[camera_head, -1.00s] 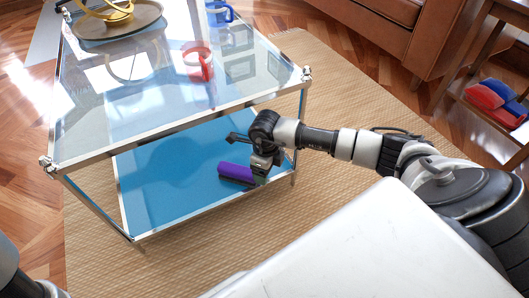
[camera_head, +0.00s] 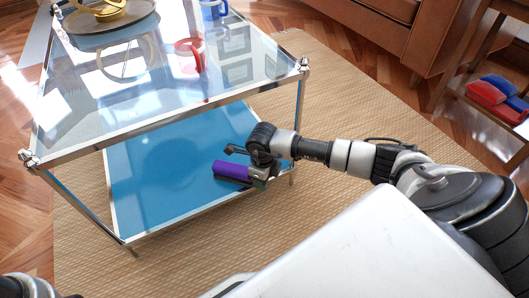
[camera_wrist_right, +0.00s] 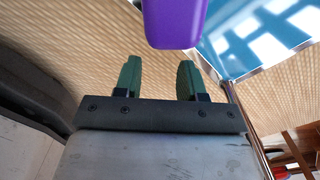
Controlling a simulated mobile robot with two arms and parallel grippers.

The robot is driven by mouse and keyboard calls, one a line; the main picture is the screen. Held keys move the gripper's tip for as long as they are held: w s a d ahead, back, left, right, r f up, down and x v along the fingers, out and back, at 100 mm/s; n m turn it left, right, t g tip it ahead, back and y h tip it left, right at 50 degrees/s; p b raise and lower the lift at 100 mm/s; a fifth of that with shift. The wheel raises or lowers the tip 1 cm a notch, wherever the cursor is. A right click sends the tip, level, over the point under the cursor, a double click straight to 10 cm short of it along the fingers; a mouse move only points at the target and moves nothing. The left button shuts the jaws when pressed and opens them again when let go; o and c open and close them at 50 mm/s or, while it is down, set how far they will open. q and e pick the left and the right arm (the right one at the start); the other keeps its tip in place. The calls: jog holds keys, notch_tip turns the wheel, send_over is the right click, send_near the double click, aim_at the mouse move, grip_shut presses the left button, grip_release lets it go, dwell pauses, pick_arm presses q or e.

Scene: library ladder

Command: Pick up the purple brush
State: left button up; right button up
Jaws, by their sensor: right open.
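The purple brush (camera_head: 230,169) lies on the blue lower shelf (camera_head: 150,190) of the glass table, near its front right edge. Its purple end also shows at the top of the right wrist view (camera_wrist_right: 173,22). My right gripper (camera_head: 262,178) is at the brush's right end in the head view, and partly covers that end. In the right wrist view, its two green fingers (camera_wrist_right: 158,76) are apart with nothing between them, and the brush is just beyond their tips. Only a bit of my left arm shows at the lower left; its gripper is out of view.
The glass tabletop (camera_head: 130,110) with metal rails is above the shelf, close to my right arm. On it are a red mug-like object (camera_head: 190,55), a blue one (camera_head: 214,10) and a round tray (camera_head: 105,18). A woven rug (camera_head: 340,110) lies below.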

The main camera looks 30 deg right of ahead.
grip_shut()
